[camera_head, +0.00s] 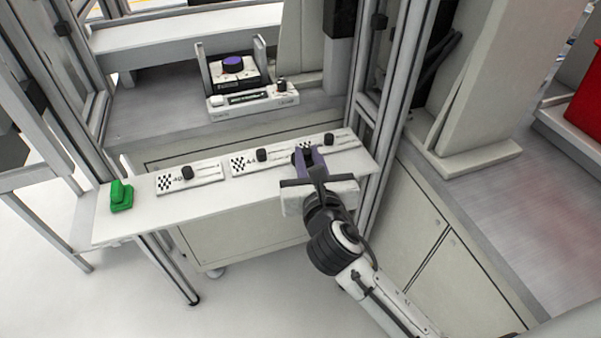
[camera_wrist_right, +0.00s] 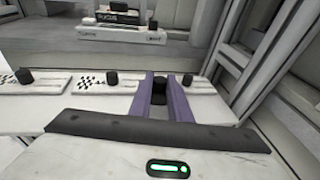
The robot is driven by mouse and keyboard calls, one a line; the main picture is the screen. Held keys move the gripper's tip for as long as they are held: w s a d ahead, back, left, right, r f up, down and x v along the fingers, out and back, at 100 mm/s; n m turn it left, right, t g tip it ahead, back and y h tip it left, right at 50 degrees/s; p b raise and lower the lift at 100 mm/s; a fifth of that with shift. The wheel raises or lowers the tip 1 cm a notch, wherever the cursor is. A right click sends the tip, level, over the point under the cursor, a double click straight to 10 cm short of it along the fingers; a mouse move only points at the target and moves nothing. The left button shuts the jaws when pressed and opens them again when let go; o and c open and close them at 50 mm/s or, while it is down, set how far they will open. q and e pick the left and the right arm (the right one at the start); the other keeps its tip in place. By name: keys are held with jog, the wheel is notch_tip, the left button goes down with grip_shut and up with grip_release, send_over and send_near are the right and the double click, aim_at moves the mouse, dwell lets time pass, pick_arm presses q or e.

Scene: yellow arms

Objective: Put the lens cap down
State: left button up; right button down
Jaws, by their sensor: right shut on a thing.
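My right gripper (camera_head: 308,158) has purple fingers and is over the right part of the white shelf. It is shut on a small black lens cap (camera_wrist_right: 159,85), which shows between the fingertips in the right wrist view. In the head view the fingers partly hide the cap. The gripper is over the left part of the rightmost checkered plate (camera_head: 345,143). I cannot tell whether the cap touches that plate or hangs just above it. My left gripper is not in view.
Black knobs stand on the left plate (camera_head: 205,176), the middle plate (camera_head: 243,162) and the rightmost plate. A green object (camera_head: 121,196) sits at the shelf's left end. A device with a purple-topped disc (camera_head: 233,64) stands behind. A metal post (camera_head: 385,120) rises at right.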

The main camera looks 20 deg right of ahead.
jog(key=shift+f, duration=0.4)
notch_tip(320, 180, down, 3)
jog(key=shift+r+b, duration=0.2)
jog(key=shift+b, duration=0.4)
jog(key=shift+f, duration=0.25)
jog(key=shift+r, duration=0.1)
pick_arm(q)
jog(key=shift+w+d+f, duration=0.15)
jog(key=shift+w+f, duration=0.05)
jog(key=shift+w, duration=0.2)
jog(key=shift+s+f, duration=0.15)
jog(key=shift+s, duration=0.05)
pick_arm(e)
jog(key=c, duration=1.7)
grip_release()
jog(key=shift+f, duration=0.2)
jog(key=shift+o, duration=0.2)
